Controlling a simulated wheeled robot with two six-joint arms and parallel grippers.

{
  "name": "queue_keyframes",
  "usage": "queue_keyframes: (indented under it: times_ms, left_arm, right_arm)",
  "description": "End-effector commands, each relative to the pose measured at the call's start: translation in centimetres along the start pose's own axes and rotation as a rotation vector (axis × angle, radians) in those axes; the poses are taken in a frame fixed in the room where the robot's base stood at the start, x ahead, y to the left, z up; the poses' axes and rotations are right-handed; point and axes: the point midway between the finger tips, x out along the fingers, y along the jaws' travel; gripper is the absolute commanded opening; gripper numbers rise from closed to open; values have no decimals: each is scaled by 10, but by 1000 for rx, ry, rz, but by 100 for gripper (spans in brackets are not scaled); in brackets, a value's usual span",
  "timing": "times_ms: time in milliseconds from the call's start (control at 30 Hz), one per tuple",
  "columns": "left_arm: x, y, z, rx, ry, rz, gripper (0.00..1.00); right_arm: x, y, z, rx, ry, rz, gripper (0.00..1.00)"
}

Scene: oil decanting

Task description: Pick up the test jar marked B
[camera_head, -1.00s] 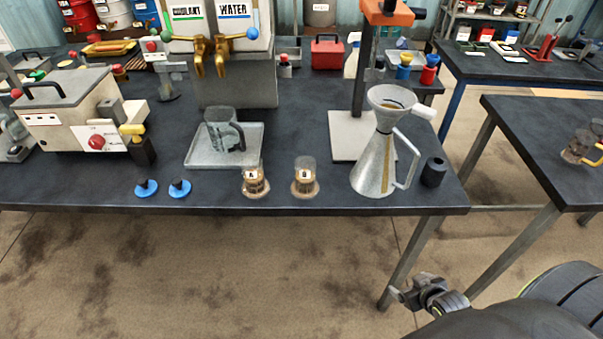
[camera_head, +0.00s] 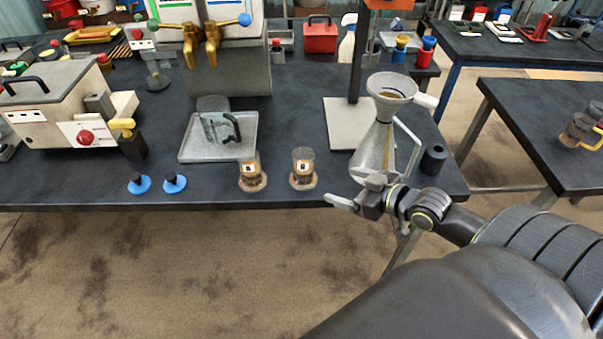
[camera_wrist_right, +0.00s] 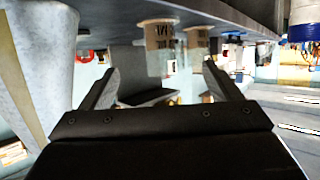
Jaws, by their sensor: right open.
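The test jar marked B (camera_head: 303,170), a small clear jar with a white label and brown contents, stands upright on a round coaster near the table's front edge. A similar jar (camera_head: 250,172), apparently marked A, stands left of it. My right gripper (camera_head: 352,200) is open and empty, right of jar B and lower in the picture, in front of the metal jug. In the right wrist view, which looks upside down, its spread fingers (camera_wrist_right: 163,88) frame the space below the nearer jar (camera_wrist_right: 158,36), probably B. My left gripper is not in view.
The tall metal jug (camera_head: 375,150) with a funnel top stands close behind my right gripper. A dark cylinder (camera_head: 433,159) is right of it. A tray (camera_head: 190,150) with an upturned jug lies behind the jars. Two blue-based stoppers (camera_head: 174,184) lie to the left.

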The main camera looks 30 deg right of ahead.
Motion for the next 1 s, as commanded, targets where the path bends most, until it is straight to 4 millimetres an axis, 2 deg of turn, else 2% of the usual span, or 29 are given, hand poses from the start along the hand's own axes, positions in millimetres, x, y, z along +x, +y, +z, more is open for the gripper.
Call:
queue_keyframes:
  times_ms: [133, 433, 533, 767, 1000]
  left_arm:
    - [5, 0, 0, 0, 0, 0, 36]
    - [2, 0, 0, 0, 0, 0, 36]
    - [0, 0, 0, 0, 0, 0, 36]
    - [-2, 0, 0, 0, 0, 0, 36]
    - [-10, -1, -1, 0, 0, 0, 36]
  right_arm:
    - [27, 0, 0, 5, 6, 0, 84]
    - [79, 0, -1, 4, 2, 1, 84]
    - [90, 1, 0, 2, 0, 2, 84]
    - [102, 1, 1, 1, -1, 1, 84]
    - [130, 0, 6, 3, -1, 1, 84]
